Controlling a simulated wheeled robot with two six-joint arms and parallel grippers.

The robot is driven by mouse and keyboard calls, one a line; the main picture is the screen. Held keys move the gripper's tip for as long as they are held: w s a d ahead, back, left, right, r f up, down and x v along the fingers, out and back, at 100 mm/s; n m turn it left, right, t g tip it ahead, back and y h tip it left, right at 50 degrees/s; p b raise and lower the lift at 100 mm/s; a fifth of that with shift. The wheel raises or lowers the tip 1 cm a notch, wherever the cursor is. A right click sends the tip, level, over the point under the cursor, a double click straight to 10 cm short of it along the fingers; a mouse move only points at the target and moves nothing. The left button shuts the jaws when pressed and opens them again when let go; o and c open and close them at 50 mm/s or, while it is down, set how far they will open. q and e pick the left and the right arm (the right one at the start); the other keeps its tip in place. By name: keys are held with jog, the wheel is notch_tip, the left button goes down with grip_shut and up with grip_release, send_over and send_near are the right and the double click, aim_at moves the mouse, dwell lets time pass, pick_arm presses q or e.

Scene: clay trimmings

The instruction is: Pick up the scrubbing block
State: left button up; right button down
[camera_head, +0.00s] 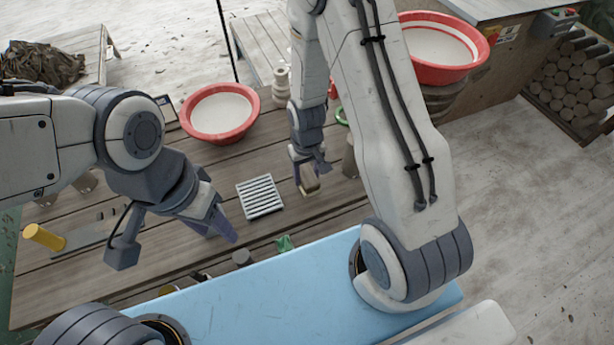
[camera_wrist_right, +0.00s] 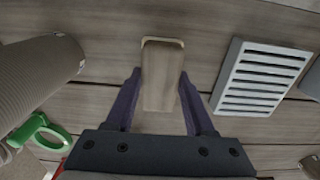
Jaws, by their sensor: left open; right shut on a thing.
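The scrubbing block (camera_head: 310,184) is a small brown wooden block with a paler edge, right of the slatted rack in the head view. In the right wrist view the block (camera_wrist_right: 162,75) stands between the two purple fingers. My right gripper (camera_head: 307,176) is shut on it from above; it also shows in the wrist view (camera_wrist_right: 160,78). Whether the block touches the table cannot be told. My left gripper (camera_head: 222,226) is open and empty over the table, left of the rack; its fingers partly overlap in view.
A white slatted rack (camera_head: 260,196) lies between my grippers. A red-rimmed basin (camera_head: 219,134) stands behind it, another (camera_head: 468,62) at the back right. A yellow cylinder (camera_head: 44,237) is at the left. A grey cylinder (camera_wrist_right: 38,78) and green ring-handled thing (camera_wrist_right: 30,128) are near the right gripper.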

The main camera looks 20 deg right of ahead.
aim_at(308, 176)
jog(key=shift+r, duration=0.15)
jog(key=shift+r+p, duration=0.65)
jog(key=shift+p, duration=0.05)
jog(key=r+p, duration=0.3)
jog(key=shift+s+r, duration=0.25)
jog(key=shift+r, duration=0.05)
jog(key=s+d+r+p, duration=0.2)
jog(key=s+r+p, duration=0.3)
jog(key=s+p, duration=0.6)
jog(key=shift+r+p, duration=0.4)
jog(key=shift+p, duration=1.05)
